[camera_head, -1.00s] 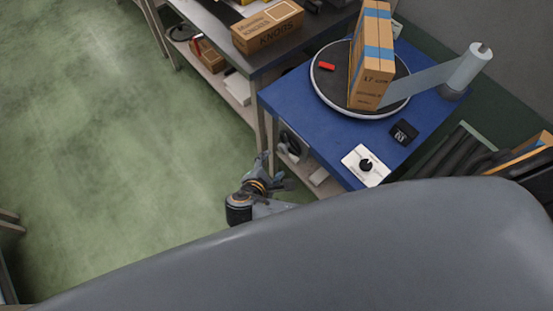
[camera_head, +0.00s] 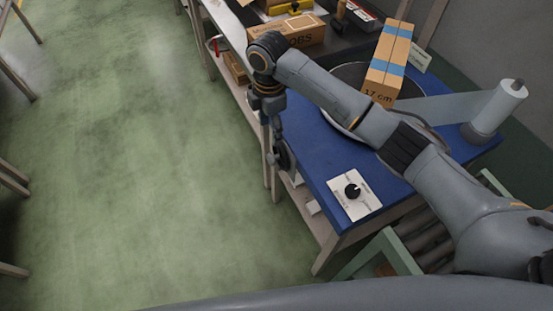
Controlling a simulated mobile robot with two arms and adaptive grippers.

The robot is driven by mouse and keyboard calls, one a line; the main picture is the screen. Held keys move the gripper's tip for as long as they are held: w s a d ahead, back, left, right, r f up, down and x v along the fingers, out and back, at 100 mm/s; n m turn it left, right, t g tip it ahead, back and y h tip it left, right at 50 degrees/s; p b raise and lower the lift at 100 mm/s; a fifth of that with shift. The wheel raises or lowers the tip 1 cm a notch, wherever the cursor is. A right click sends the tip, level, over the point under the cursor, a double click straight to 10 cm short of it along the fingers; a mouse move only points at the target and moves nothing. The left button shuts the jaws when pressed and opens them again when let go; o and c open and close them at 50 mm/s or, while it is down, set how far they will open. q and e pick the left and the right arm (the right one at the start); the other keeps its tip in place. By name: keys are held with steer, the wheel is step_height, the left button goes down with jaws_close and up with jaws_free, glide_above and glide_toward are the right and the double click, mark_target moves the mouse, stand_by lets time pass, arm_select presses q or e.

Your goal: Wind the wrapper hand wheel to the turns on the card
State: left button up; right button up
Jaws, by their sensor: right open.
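A dark round wheel (camera_head: 285,156), seen nearly edge-on, is at the table's left side. My right gripper (camera_head: 272,158) is open, pointing down close beside this wheel. I cannot tell whether they touch. A white panel with a black knob (camera_head: 353,192) lies at the table's front. A small pale card (camera_head: 420,57) stands behind the carton; its writing is unreadable. My left gripper is out of view.
A film roll (camera_head: 500,108) stands at the table's right, its film running toward the carton. A dark bench with a brown box (camera_head: 300,30) adjoins behind. Rollers in a green frame (camera_head: 400,252) lie at the front right. The green floor at left is open.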

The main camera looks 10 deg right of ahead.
mark_target(272, 160)
step_height(272, 160, down, 11)
steer(key=shift+f, duration=0.2)
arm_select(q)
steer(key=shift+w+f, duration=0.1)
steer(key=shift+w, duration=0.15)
arm_select(e)
steer(key=shift+f, duration=0.85)
steer(key=c, duration=1.1)
steer(key=shift+s+r+p, duration=0.1)
steer(key=shift+r+p, duration=0.05)
steer(key=shift+p, duration=0.2)
steer(key=t+p, duration=0.2)
steer(key=p, duration=0.1)
steer(key=shift+s+d+t+y, duration=0.1)
steer(key=shift+s+t+y, duration=0.2)
steer(key=shift+y, duration=0.1)
steer(key=shift+s+f+t+y+p, duration=0.15)
steer(key=shift+t+y+p, duration=0.25)
steer(key=shift+t+p, duration=0.6)
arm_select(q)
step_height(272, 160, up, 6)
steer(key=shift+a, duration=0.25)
arm_select(e)
steer(key=shift+f+t+y, duration=0.15)
steer(key=shift+t+y, duration=0.15)
steer(key=shift+t, duration=0.6)
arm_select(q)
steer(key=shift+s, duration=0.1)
